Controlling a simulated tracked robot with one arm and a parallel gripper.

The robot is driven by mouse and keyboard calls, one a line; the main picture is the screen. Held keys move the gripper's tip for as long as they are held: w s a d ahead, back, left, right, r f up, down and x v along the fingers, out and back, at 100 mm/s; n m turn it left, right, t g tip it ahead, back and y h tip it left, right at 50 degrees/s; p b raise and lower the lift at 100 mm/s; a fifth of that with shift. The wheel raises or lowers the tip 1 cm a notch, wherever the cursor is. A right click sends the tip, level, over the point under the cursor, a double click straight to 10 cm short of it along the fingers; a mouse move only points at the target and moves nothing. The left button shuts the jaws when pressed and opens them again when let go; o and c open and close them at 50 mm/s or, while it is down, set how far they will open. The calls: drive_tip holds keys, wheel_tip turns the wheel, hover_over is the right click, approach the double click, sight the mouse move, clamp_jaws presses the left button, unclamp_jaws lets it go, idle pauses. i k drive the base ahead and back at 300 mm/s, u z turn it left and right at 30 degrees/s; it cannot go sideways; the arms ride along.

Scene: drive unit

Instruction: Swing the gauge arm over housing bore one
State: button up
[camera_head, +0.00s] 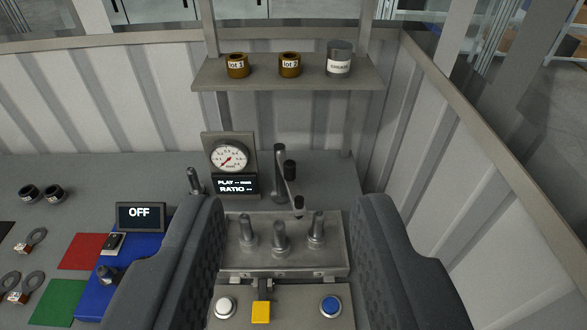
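The gauge arm (287,185) is a grey arm on a post behind the metal housing block, with a black knob (290,169) and a dark tip (298,204). It points forward, its tip near the block's back edge, between the middle and right pegs as seen here. The housing block (232,255) carries three upright metal pegs (281,240). No bore number is readable. A dial gauge (230,157) stands behind left, above a display reading PLAY and RATIO with dashes. My gripper (288,208) is open, its two dark padded fingers either side of the block, nothing between them visibly held.
A shelf (215,78) above holds two brass bushings and a grey can. In front are a white button (225,307), a yellow tab (261,312) and a blue button (331,306). An OFF display (140,215) and loose rings lie left. Walls (480,150) bound the back and right.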

sight(288, 168)
drive_tip(key=z, duration=0.05)
drive_tip(key=i, duration=1)
drive_tip(key=u, duration=0.05)
